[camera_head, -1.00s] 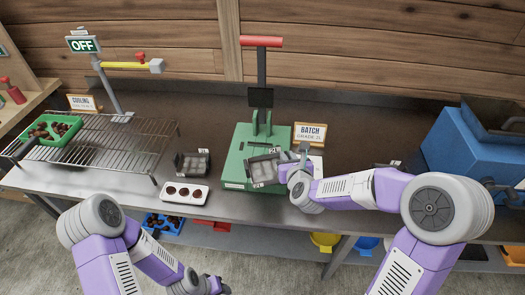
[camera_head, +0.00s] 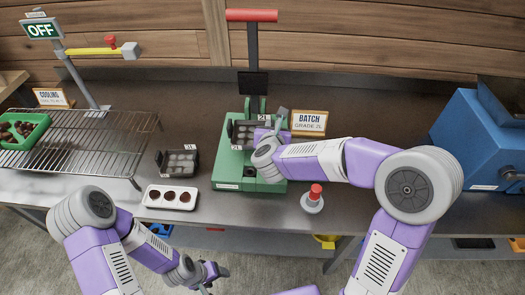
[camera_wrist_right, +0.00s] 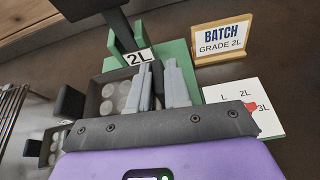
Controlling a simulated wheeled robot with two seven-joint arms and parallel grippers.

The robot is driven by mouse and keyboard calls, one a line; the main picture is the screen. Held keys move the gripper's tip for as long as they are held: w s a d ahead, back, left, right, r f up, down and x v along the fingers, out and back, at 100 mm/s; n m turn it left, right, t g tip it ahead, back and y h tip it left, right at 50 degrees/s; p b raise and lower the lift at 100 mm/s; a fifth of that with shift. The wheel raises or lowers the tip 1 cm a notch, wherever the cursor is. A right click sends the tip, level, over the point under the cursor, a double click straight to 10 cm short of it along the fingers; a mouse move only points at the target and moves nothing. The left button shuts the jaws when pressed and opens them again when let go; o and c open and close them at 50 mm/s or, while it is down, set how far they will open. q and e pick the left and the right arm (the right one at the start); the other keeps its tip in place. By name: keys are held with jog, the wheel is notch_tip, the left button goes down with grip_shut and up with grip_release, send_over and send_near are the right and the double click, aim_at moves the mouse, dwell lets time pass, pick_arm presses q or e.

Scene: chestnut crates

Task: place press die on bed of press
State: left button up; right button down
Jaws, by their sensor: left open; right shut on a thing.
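The green press (camera_head: 228,172) stands mid-counter with its red-handled lever (camera_head: 251,15) raised. The grey press die (camera_head: 240,137), tagged 2L, sits level over the press bed, in front of the lever post. It also shows in the right wrist view (camera_wrist_right: 108,90), with round cavities. My right gripper (camera_head: 278,122) is shut on the die's right side; its fingers (camera_wrist_right: 165,85) show in the right wrist view. Whether the die's underside touches the bed is hidden. My left gripper (camera_head: 210,277) is open and empty, low in front of the counter.
Another die (camera_head: 177,163), tagged 1L, lies left of the press. A white tray (camera_head: 150,197) with three brown discs is in front of it. A wire rack (camera_head: 95,140) stands left, a red-topped tool (camera_head: 313,200) right of the press, and a blue machine (camera_head: 465,140) far right.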

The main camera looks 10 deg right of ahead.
notch_tip(320, 180, down, 8)
jog(key=shift+w+r+b, duration=0.1)
jog(key=shift+r+b, duration=0.05)
jog(key=shift+b, duration=0.9)
jog(key=shift+r, duration=0.1)
jog(key=c, duration=1.1)
grip_release()
jog(key=shift+s+r, duration=0.1)
jog(key=shift+s, duration=0.1)
jog(key=p+v, duration=0.1)
jog(key=v, duration=1)
jog(key=shift+s+p, duration=0.3)
